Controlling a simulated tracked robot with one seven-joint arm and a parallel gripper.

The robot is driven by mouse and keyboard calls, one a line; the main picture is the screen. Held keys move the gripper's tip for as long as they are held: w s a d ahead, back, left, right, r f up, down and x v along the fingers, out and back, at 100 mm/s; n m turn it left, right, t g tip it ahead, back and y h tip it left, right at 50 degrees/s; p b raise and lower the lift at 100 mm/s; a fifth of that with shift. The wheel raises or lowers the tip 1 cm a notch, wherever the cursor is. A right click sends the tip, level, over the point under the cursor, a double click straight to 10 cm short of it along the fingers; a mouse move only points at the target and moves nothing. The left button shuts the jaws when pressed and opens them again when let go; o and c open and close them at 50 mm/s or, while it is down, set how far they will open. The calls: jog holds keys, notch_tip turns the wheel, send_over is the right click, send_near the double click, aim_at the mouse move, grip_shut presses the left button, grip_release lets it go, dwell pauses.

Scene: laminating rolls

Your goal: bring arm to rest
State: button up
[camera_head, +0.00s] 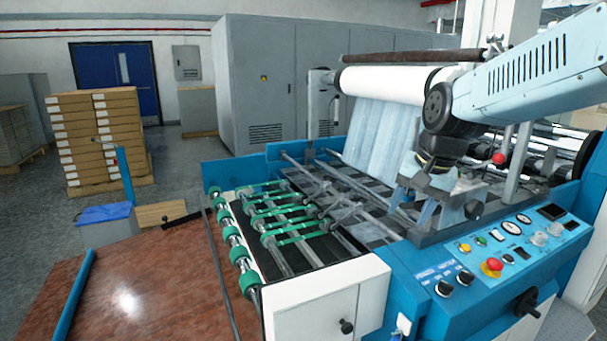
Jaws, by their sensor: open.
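My gripper (413,210) hangs at the end of my light blue arm (530,72), which reaches in from the upper right. The gripper points down with its two fingers apart and nothing visible between them. It is above the right side of the laminating machine, just behind the control panel (500,255). Whether the fingertips touch the machine cannot be told. The film roll (385,82), white and mounted across the machine, lies behind my arm, with clear film running down from it. My arm hides part of the machine's right side.
Green rollers (285,215) and metal bars lie left of the gripper. The panel carries a red knob (492,266) and several dials. A reddish-brown table (140,290) is at front left. Stacked boxes (100,140) stand on a pallet behind it. Grey cabinets (275,80) line the back.

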jog(key=s+d+r+n+t+h, duration=0.1)
jog(key=s+n, duration=0.3)
jog(key=s, duration=0.8)
jog(key=shift+d+r+n+t+h, duration=0.3)
jog(key=shift+d+n+t, duration=0.1)
jog(key=shift+d+t, duration=0.35)
